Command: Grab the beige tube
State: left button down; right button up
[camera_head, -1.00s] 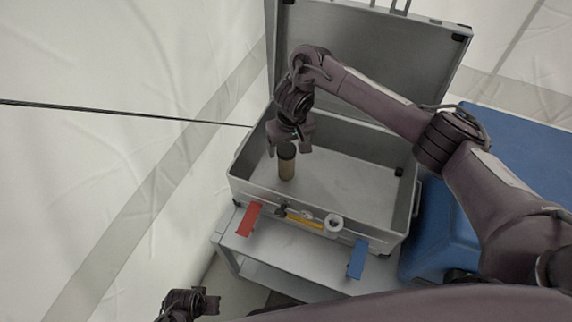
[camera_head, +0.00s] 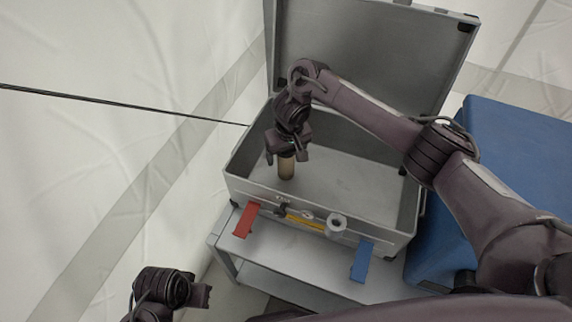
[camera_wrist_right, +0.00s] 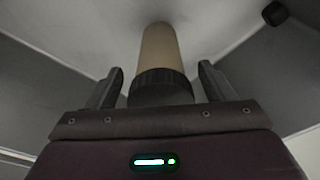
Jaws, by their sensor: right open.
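The beige tube (camera_head: 286,168) stands upright in the left part of the open grey case (camera_head: 385,222). Its dark ribbed cap is hidden by my gripper in the head view. My right gripper (camera_head: 286,156) is directly above the tube, reaching down over its top. In the right wrist view the tube (camera_wrist_right: 161,50) and its dark cap (camera_wrist_right: 160,86) lie between the two open fingers, with a gap on each side. My left gripper (camera_head: 203,296) is low at the bottom left, away from the case; its fingers do not show clearly.
The case's raised lid (camera_head: 375,50) stands behind my right arm. A grey ring-shaped part (camera_head: 336,225) sits at the front rim. The case floor right of the tube is clear.

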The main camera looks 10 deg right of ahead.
jog(key=shift+f, duration=0.25)
jog(key=c, duration=1.2)
jog(key=shift+o, duration=0.2)
jog(key=shift+r, duration=0.1)
